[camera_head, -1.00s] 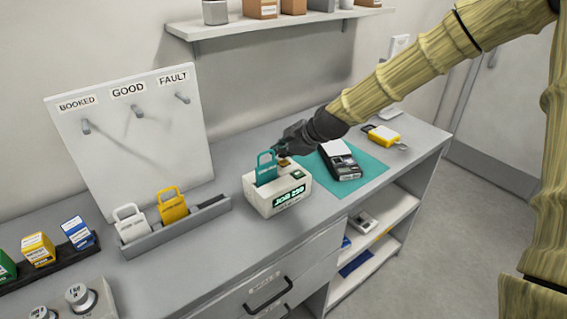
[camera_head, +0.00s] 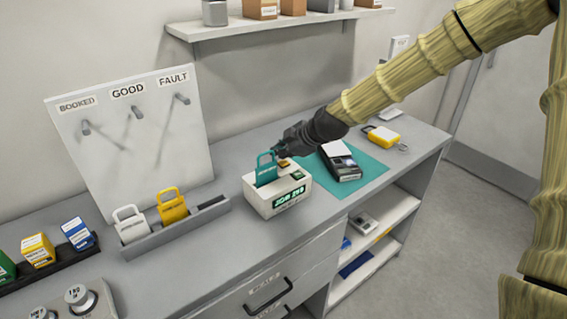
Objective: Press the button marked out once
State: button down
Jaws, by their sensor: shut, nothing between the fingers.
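A white box (camera_head: 262,204) stands on the grey bench with a lit green display (camera_head: 289,197) on its front; the text starts with JOB. A teal tag (camera_head: 266,172) stands upright in its top. To the right of the tag are an orange button (camera_head: 284,163) and a green button (camera_head: 297,176); their markings are too small to read. My gripper (camera_head: 279,151) is shut and empty, just behind and above the orange button, apparently apart from it.
A teal mat (camera_head: 371,172) with a dark device (camera_head: 341,163) lies right of the box. A yellow padlock-like item (camera_head: 384,136) is behind it. A grey rack (camera_head: 150,240) holds white and yellow tags at left. A peg board (camera_head: 140,150) leans on the wall.

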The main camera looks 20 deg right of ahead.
aim_at(281, 164)
jog(key=shift+f, duration=0.15)
jog(key=shift+f+b, duration=0.3)
jog(key=shift+b, duration=0.05)
jog(key=shift+f, duration=0.35)
dwell(1.0)
jog(key=shift+r, duration=0.8)
jog(key=shift+p, duration=0.3)
jog(key=shift+r+p, duration=1.4)
jog(key=shift+r, duration=1.1)
jog(key=shift+r, duration=0.1)
